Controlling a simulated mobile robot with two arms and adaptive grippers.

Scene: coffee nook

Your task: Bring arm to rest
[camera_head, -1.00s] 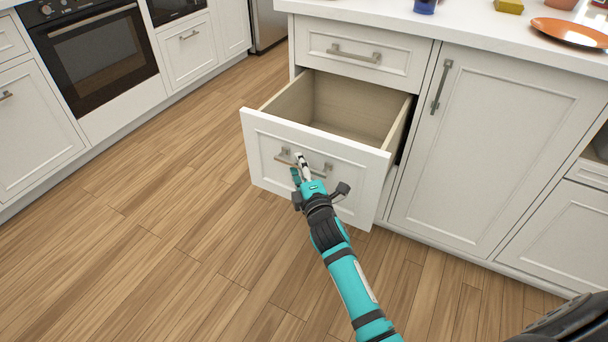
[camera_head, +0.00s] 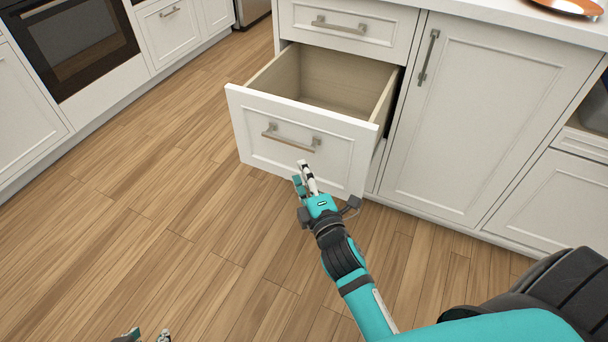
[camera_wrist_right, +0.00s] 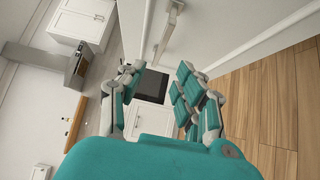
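My right gripper (camera_head: 304,172) is in front of the open drawer (camera_head: 300,127), just below and apart from its bar handle (camera_head: 290,138). In the right wrist view the two fingers of this gripper (camera_wrist_right: 160,70) stand apart with nothing between them. The handle (camera_wrist_right: 170,30) shows beyond the fingertips there. My left gripper (camera_head: 147,336) shows only its fingertips at the bottom edge of the head view. They are apart, with nothing seen between them; the rest of it is out of frame.
A closed drawer (camera_head: 345,30) is above the open one, and a closed cupboard door (camera_head: 480,120) is to the right. An oven (camera_head: 70,45) stands at the upper left. An orange plate (camera_head: 568,5) is on the counter. The wooden floor (camera_head: 140,230) at left is clear.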

